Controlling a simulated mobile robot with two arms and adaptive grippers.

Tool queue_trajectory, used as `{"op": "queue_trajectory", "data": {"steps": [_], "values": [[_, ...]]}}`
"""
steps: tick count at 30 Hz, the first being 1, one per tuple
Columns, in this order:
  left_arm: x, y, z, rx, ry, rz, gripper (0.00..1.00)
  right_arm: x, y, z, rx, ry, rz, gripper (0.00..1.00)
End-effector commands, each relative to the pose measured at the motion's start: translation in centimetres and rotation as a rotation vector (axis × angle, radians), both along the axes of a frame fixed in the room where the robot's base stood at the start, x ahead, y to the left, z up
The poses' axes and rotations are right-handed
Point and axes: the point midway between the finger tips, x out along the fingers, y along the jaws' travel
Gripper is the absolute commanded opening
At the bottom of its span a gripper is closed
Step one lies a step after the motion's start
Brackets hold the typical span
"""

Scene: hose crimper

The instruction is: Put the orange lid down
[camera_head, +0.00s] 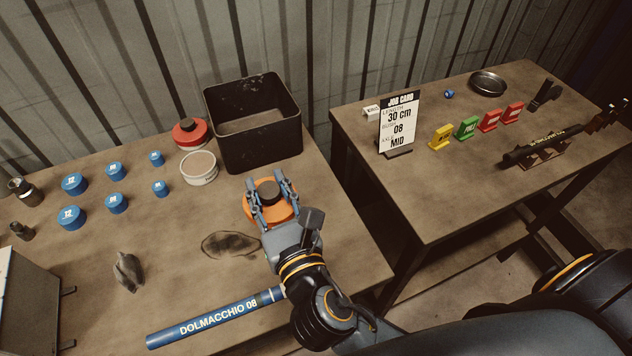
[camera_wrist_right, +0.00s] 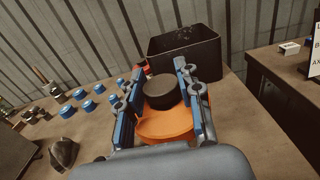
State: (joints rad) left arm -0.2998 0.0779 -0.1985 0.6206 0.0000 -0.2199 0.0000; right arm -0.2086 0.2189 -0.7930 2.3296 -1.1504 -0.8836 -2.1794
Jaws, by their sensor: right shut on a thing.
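The orange lid (camera_head: 256,211) has a dark round knob (camera_head: 268,191) on top. My right gripper (camera_head: 270,188) is shut on the knob, with one finger on each side. In the right wrist view the orange lid (camera_wrist_right: 165,126) sits between and below the fingers (camera_wrist_right: 160,85). The lid is over the left table, in front of the black bin; I cannot tell whether it touches the table top. My left gripper is not in view.
A black bin (camera_head: 291,135) stands behind the lid. A blue hose (camera_head: 193,331) and a dark stain (camera_head: 231,245) are nearer. The table's right edge is close.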

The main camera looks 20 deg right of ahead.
Motion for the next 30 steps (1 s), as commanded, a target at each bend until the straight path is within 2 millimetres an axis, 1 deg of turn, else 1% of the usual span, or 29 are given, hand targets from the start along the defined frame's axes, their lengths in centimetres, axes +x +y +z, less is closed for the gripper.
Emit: {"op": "queue_trajectory", "data": {"steps": [3,8,10,13,16,22,24,27,30], "values": [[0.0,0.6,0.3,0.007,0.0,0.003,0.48,2.2,-2.2,-1.2,-0.009,-0.002,-0.004,0.08],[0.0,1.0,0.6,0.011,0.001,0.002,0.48,5.1,-4.8,-3.0,-0.008,-0.001,-0.003,0.08],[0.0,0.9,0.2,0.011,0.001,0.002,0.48,6.1,-5.7,-4.6,-0.005,0.002,-0.003,0.08],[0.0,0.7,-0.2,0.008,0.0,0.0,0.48,7.1,-6.7,-6.4,-0.004,0.001,-0.003,0.08],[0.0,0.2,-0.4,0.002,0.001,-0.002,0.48,7.8,-7.3,-7.5,-0.002,0.001,-0.001,0.08],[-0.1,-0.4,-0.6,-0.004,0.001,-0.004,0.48,8.6,-8.0,-8.8,-0.001,0.0,-0.001,0.08],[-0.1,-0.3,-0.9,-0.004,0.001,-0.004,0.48,9.0,-8.4,-9.7,-0.002,0.002,-0.002,0.08],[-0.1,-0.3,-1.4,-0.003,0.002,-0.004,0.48,8.9,-8.3,-11.4,-0.001,0.003,-0.002,0.08],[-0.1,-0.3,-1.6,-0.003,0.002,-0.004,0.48,8.9,-8.3,-12.1,0.0,0.0,-0.001,0.08]]}}
